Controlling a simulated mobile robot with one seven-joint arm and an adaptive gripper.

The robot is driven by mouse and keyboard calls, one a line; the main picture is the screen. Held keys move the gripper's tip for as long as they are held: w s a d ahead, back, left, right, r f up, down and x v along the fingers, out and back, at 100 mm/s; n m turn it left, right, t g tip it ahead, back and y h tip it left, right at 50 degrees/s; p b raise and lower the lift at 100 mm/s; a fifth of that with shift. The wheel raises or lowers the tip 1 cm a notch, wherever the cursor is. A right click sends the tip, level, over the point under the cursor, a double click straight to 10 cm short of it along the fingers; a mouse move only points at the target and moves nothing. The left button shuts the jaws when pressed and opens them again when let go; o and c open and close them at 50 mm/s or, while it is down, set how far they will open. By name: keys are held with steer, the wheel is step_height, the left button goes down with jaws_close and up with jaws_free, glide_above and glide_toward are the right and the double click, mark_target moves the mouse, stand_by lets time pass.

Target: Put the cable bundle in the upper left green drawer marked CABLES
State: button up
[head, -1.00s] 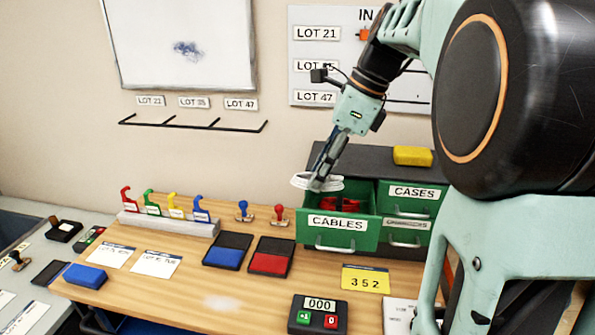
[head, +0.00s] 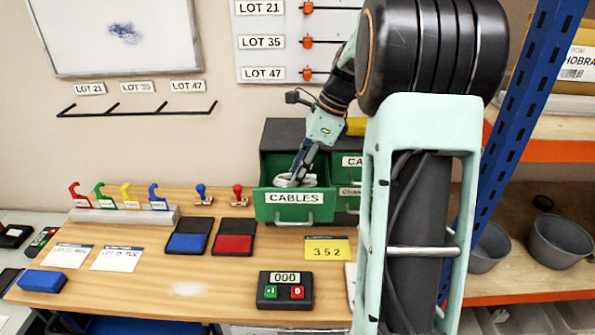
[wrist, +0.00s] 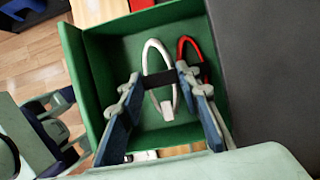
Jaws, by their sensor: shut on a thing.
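The green drawer marked CABLES (head: 272,207) is pulled open at the upper left of the drawer unit. My gripper (head: 300,175) reaches down into it. In the wrist view my gripper (wrist: 160,82) is shut on the white cable bundle (wrist: 150,52), gripping the black band around its middle. The bundle is inside the drawer's walls in both views; it also shows in the head view (head: 283,181). I cannot tell whether it touches the drawer floor. A red cable (wrist: 185,42) lies in the drawer beside the white one.
The grey top of the drawer unit (head: 285,131) rises behind the open drawer. A yellow block (head: 356,126) sits on top. Ink pads, stamps and a counter (head: 285,291) stand on the wooden table. A blue post (head: 520,110) and shelves are at the right.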

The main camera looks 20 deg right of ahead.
steer(key=shift+f, duration=0.55)
steer(key=o, duration=1.2)
steer(key=v, duration=1.3)
steer(key=shift+r, duration=0.15)
steer(key=shift+w+a, duration=0.15)
